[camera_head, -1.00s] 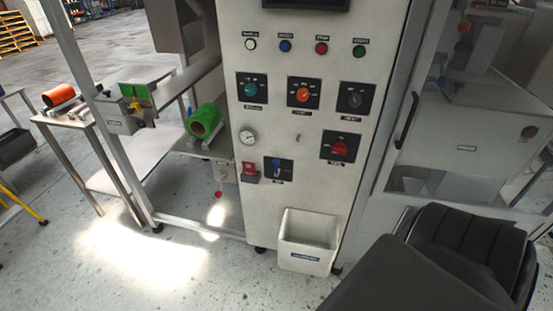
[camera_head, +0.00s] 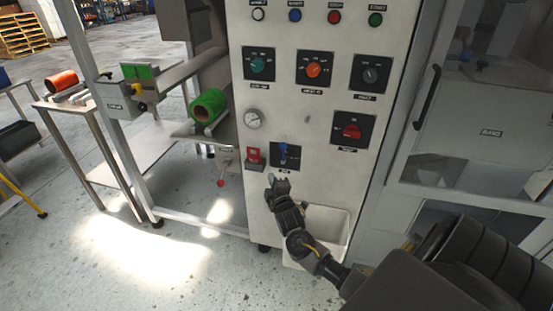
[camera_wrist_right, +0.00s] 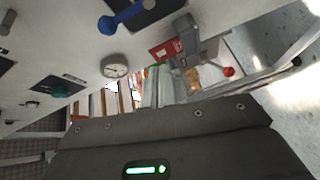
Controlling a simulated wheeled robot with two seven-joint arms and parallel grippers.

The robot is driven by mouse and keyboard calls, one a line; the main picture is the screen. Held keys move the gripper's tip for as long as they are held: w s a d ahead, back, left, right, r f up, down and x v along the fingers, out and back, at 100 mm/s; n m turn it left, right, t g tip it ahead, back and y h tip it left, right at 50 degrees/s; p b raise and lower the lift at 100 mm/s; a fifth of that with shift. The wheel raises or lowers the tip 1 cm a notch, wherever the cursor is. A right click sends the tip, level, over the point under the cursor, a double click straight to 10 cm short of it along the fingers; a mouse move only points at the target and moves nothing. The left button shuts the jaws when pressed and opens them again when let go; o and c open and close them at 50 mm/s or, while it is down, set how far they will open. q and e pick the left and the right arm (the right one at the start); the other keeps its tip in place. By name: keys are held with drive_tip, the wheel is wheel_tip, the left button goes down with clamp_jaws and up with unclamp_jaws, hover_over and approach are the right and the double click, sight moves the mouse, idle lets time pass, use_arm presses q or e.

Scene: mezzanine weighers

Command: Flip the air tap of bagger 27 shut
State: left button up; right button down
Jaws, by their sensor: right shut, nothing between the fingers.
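The front panel of the machine (camera_head: 262,195) faces me. A blue lever (camera_head: 284,155), which looks like the air tap, sits on a small black plate low on the panel, its handle roughly upright in the head view. The lever also shows at the top of the right wrist view (camera_wrist_right: 120,18). My right gripper (camera_head: 275,182) is shut and empty just below the lever and a little to its left in the picture, seemingly apart from it. The plate's small label is unreadable. My left gripper is out of view.
A round gauge (camera_head: 253,118) and a red block (camera_head: 254,157) sit left of the lever. A red rotary switch (camera_head: 351,130) is up to the right, with several knobs and buttons above. A white bin (camera_head: 338,226) is below, partly behind my right arm.

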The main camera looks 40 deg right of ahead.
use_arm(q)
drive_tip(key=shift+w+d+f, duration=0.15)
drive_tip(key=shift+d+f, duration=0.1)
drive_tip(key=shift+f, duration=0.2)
use_arm(e)
wheel_tip(320, 180, up, 6)
drive_tip(key=t+h, duration=0.1)
drive_tip(key=shift+w+d, duration=0.15)
drive_tip(key=shift+d, duration=0.25)
drive_tip(key=shift+w, duration=0.1)
drive_tip(key=x, duration=1)
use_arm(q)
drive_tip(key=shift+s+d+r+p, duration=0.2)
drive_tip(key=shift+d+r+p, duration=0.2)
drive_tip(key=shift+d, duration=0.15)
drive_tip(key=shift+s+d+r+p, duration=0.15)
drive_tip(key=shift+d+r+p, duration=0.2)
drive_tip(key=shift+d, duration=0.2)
use_arm(e)
drive_tip(key=s+d, duration=0.2)
drive_tip(key=s, duration=0.1)
drive_tip(key=shift+d+f, duration=0.4)
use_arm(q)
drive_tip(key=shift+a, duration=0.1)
